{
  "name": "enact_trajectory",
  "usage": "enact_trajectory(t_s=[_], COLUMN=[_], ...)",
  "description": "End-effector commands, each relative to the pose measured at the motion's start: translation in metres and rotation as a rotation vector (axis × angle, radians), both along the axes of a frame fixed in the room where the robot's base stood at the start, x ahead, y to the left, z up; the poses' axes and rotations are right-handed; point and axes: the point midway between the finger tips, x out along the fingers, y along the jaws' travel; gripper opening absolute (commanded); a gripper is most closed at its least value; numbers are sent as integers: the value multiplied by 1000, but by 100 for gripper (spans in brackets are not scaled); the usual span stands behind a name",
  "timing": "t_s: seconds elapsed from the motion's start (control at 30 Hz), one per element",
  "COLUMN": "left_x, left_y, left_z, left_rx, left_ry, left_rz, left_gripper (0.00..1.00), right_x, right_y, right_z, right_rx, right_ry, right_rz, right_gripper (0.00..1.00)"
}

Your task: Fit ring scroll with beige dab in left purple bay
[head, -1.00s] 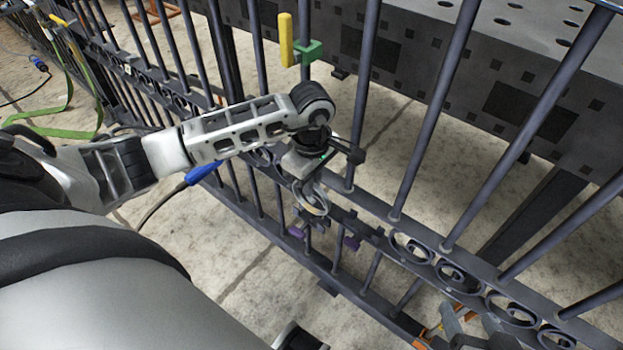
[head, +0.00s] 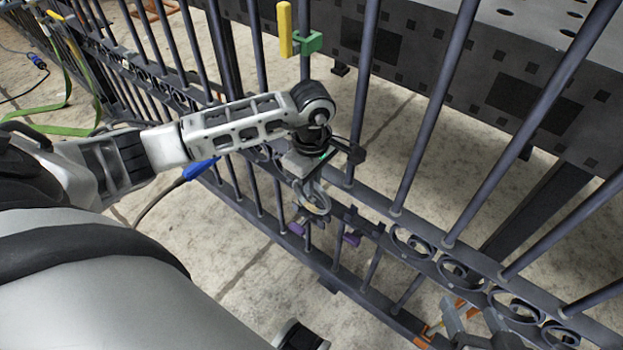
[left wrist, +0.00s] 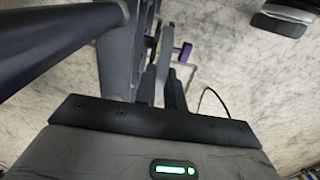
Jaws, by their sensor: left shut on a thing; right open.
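My left gripper (head: 314,190) is shut on a grey ring scroll (head: 317,203) and holds it at the gate's lower scroll band. Whether the scroll touches the gate I cannot tell. The beige dab cannot be made out. Two purple marks show below the band, the left purple mark (head: 297,228) just beside the held scroll and the right purple mark (head: 352,239) further right. A purple piece (left wrist: 186,52) shows beyond the fingers in the left wrist view.
The dark gate (head: 408,200) has upright bars and a row of fitted scrolls (head: 453,268) to the right. A yellow handle (head: 285,30) with a green block (head: 308,43) sits higher up. A grey perforated table (head: 470,60) stands behind. Pale floor lies in front.

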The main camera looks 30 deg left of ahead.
Motion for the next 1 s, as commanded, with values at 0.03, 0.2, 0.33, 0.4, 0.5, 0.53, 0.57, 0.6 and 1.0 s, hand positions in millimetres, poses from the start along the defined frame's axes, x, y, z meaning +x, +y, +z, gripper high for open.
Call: enact_trajectory(t_s=[0.03, 0.2, 0.33, 0.4, 0.5, 0.53, 0.57, 0.6, 1.0], left_x=[0, 0, 0, 0, 0, 0, 0, 0, 0], left_y=[0, 0, 0, 0, 0, 0, 0, 0, 0], left_z=[0, 0, 0, 0, 0, 0, 0, 0, -5], left_rx=[0, 1, 1, 1, 0, 0, 0, 0, 0], left_ry=[-1, -1, -1, -1, -1, -1, -1, -1, -1], left_rz=[0, -1, -1, 0, 0, 0, 0, 0, 0], left_gripper=[0, 0, 0, 0, 0, 0, 0, 0, 0], right_x=[0, 1, 1, 1, 3, 3, 4, 3, 1], right_y=[0, 0, 0, 0, 0, -1, 0, -1, 0], right_z=[0, 0, -1, -1, 0, 1, 1, 0, -5], right_rx=[0, 1, 0, 1, 3, 3, 3, 3, 2], right_ry=[-1, -1, -1, 0, -3, -6, -7, -6, -2], right_rz=[-1, -2, -2, -3, -5, -6, -7, -6, -3], right_gripper=[58, 58, 58, 58, 58, 58, 58, 58, 58])
